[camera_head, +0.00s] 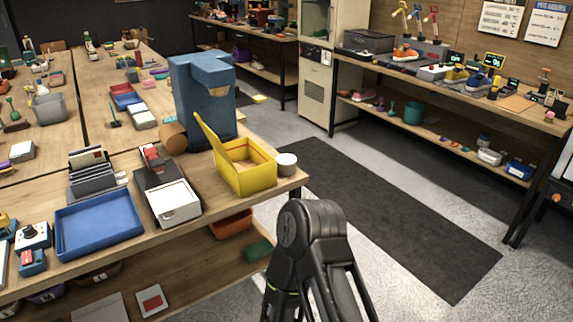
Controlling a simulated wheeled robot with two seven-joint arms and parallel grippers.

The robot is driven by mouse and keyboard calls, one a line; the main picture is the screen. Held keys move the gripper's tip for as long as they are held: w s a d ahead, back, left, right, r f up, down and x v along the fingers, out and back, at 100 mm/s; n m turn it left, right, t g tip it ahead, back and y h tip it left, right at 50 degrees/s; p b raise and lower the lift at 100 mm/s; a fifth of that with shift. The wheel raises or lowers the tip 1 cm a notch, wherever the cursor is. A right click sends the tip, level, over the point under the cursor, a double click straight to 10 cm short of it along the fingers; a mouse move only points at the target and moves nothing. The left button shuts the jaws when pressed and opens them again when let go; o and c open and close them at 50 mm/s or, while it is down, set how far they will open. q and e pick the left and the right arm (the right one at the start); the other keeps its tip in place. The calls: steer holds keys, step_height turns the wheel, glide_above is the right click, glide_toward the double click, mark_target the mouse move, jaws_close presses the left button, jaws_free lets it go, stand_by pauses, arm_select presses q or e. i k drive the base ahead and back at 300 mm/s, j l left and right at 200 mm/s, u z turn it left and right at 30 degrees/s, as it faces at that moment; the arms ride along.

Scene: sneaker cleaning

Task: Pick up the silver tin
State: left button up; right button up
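A small round tin (287,164) with a pale top and grey side stands at the near right corner of the wooden table (240,203). It is just right of an open yellow box (247,178), close to the table's right edge. It looks like the silver tin. A black link of one of my arms rises from the bottom centre, in front of the table corner. Neither gripper shows in the head view.
A tall blue machine (203,95) stands behind the yellow box. A white-topped box (173,203) and a blue tray (98,224) lie to the left. A dark mat (385,215) covers open floor right of the table. Shelved benches line the back.

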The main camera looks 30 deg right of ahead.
mark_target(285, 163)
steer(key=i+l, duration=0.65)
steer(key=i+z, duration=0.1)
steer(key=z, duration=2.35)
